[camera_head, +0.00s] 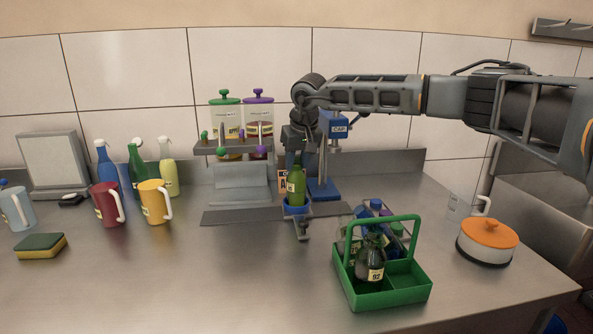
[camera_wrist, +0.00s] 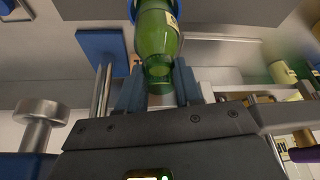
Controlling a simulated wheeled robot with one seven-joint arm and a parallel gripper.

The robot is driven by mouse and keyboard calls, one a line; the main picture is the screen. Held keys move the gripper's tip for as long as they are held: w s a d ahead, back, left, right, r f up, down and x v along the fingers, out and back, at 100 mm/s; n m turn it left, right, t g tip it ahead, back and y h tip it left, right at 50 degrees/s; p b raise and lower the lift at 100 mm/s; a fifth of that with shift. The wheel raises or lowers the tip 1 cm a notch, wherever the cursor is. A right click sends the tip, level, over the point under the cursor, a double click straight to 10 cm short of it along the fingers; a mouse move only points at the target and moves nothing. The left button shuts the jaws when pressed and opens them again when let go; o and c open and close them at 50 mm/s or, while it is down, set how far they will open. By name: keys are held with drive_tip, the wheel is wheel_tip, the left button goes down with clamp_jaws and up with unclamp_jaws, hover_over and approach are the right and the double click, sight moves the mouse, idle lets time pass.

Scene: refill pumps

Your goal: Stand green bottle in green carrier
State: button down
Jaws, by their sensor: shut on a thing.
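The green bottle (camera_head: 296,187) stands upright with its base at a small blue holder (camera_head: 295,209) in front of the blue capping stand (camera_head: 322,188). My gripper (camera_head: 297,152) comes down from above and is shut on the bottle's neck. In the wrist view the green bottle (camera_wrist: 156,38) shows between the two fingers of my gripper (camera_wrist: 158,88). Whether its base rests in the holder or is just above it, I cannot tell. The green carrier (camera_head: 385,297) stands at the front right, apart from the gripper. A dark bottle (camera_head: 370,262) is in its left part; its right front compartment looks empty.
An orange-lidded pot (camera_head: 487,241) and a clear jug (camera_head: 460,207) are to the right. Pump dispensers (camera_head: 225,115) stand left of the gripper. Pitchers (camera_head: 154,203) and a sponge (camera_head: 41,246) are far left. The front-middle counter is clear.

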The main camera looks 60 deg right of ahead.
wheel_tip(320, 180, up, 15)
drive_tip(key=p, duration=0.3)
idle(0.6)
